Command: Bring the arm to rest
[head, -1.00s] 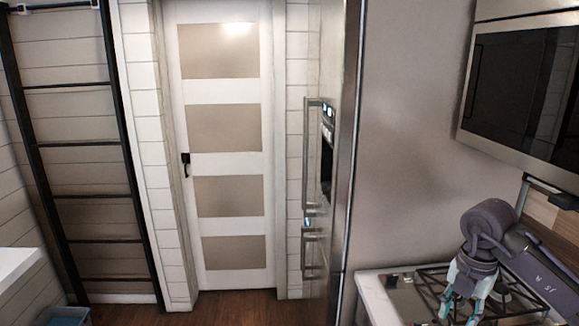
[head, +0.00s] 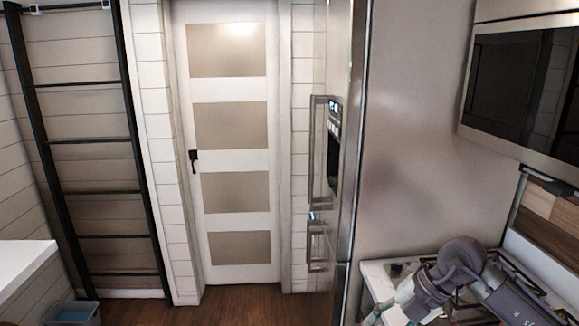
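My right arm comes in at the lower right, over the stove. My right gripper (head: 398,312) hangs low over the front left part of the counter, near the bottom edge of the head view. Its pale fingers are spread apart, with nothing visible between them. The lowest part of the fingers is close to the picture's edge. My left arm and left gripper are not in view.
A gas stove (head: 462,300) with dark grates is set in a pale counter (head: 372,272) below my arm. A microwave (head: 525,85) hangs above. A steel fridge (head: 345,170), a white door (head: 232,175), a black ladder (head: 90,190) and a bin (head: 73,313) stand around open wood floor (head: 240,305).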

